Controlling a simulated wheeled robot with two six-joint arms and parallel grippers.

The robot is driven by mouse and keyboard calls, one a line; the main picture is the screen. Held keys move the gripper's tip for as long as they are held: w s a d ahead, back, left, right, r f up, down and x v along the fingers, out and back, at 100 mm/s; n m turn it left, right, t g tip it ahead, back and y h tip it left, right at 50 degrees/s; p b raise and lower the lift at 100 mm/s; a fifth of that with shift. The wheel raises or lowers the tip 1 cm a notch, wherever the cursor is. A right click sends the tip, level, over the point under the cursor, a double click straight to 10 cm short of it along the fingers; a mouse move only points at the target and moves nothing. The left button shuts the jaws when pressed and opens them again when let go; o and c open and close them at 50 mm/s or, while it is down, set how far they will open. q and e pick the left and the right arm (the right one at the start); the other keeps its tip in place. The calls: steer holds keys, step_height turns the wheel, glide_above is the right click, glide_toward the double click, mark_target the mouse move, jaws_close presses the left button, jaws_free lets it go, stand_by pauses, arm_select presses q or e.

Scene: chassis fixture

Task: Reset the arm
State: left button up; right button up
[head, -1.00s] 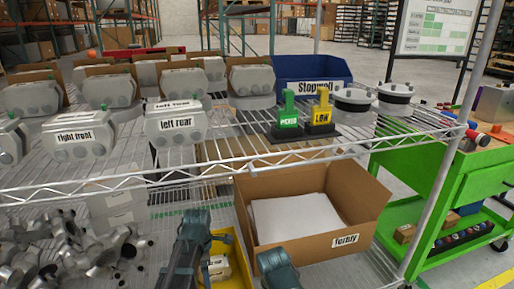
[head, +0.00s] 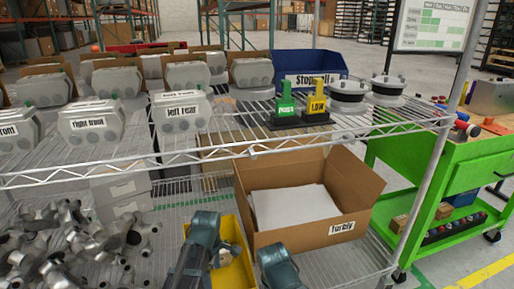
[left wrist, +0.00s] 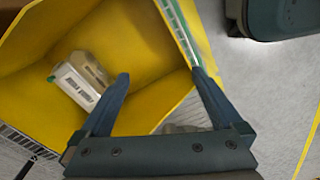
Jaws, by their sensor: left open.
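My left arm (head: 200,243) reaches in at the bottom of the head view, beside a yellow bin (head: 236,275). The fingers are over the near side of the yellow bin (left wrist: 150,35). A white and tan part (left wrist: 80,80) lies inside the bin, left of the fingers and apart from them. Part of my right arm (head: 277,268) shows at the bottom of the head view; its gripper fingers do not show.
A cardboard box (head: 345,228) with white sheets stands right of the bin on the lower wire shelf. Metal parts (head: 70,240) are piled at left. The upper shelf holds grey housings (head: 183,110), a blue bin (head: 300,65) and stands. A green cart (head: 440,190) is at right.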

arm_select(q)
steer(key=s+d+m+y, duration=0.1)
steer(key=s+d+m, duration=0.4)
steer(key=m, duration=0.5)
steer(key=s+d+m, duration=0.3)
steer(key=s+m, duration=0.4)
steer(key=m, duration=0.3)
step_height(320, 180, up, 40)
steer(key=p, duration=3.9)
steer(key=shift+p, duration=0.4)
